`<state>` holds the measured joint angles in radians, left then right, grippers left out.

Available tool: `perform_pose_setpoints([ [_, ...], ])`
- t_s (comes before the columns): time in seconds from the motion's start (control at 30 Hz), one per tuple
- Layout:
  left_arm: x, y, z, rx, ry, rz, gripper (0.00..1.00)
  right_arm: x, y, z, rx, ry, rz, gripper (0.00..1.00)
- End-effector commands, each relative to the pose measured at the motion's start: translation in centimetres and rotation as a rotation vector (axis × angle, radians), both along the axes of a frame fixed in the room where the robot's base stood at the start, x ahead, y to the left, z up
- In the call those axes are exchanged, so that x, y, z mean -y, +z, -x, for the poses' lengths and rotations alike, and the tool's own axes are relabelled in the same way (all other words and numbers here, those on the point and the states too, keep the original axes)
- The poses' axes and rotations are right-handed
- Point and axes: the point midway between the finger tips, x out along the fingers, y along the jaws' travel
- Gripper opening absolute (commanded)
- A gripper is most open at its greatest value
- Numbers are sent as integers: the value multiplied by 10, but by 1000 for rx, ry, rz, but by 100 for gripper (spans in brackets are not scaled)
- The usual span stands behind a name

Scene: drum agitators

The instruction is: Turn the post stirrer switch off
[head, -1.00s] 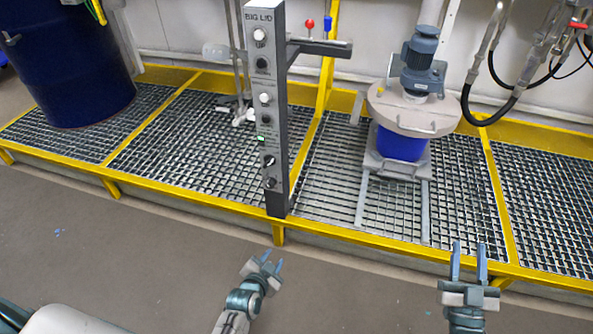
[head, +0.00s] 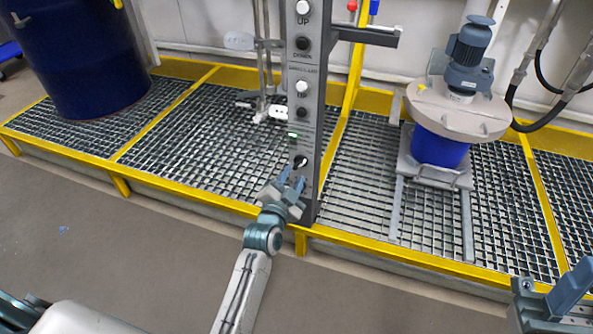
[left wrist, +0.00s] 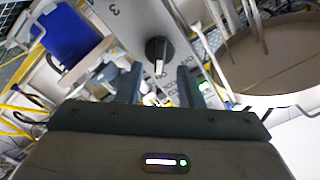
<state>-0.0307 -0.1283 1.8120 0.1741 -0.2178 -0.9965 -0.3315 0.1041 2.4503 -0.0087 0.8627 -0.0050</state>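The grey control post (head: 305,120) stands upright in the head view with several buttons, a lit green indicator (head: 292,135) and a black rotary switch (head: 300,161) low on its face. A lower switch seen earlier is hidden behind my left gripper (head: 291,181). In the left wrist view a black rotary switch (left wrist: 158,50) with a white pointer mark shows beyond and between the fingertips of my left gripper (left wrist: 161,76). The fingers are apart and empty, close to the post. My right gripper (head: 568,288) is at the lower right, partly cut off.
A mixer motor (head: 468,50) sits on a round lid over a blue drum (head: 438,148) right of the post. A large dark blue drum (head: 80,60) stands at left. Yellow-edged grating (head: 225,140) runs beneath them. Grey floor (head: 130,230) in front is clear.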

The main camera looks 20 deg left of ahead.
Motion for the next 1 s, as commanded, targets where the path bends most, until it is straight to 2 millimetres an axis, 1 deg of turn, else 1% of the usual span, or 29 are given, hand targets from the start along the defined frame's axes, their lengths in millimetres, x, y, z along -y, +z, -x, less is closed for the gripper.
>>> perform_pose_setpoints([
  [0.03,0,0,-9,1,0,-2,34,0,-1,0,1,0,-1,36],
  [0.1,1,0,-19,1,0,-1,34,0,-2,0,3,0,-1,36],
  [0.23,1,0,-30,0,0,-2,34,0,-2,0,5,-1,-2,36],
  [0.37,1,-1,-34,-1,1,0,34,0,-2,0,5,-1,-3,36],
  [0.57,1,-1,-35,-1,1,0,34,0,-2,0,5,-1,-3,36],
  [0.6,1,-1,-35,-1,1,0,32,0,-2,0,5,-1,-3,36],
  [0.77,1,-1,-35,-1,1,0,0,0,-2,0,5,-1,-3,36],
  [1.0,1,0,-34,-1,1,6,0,0,0,0,7,-1,-3,36],
])
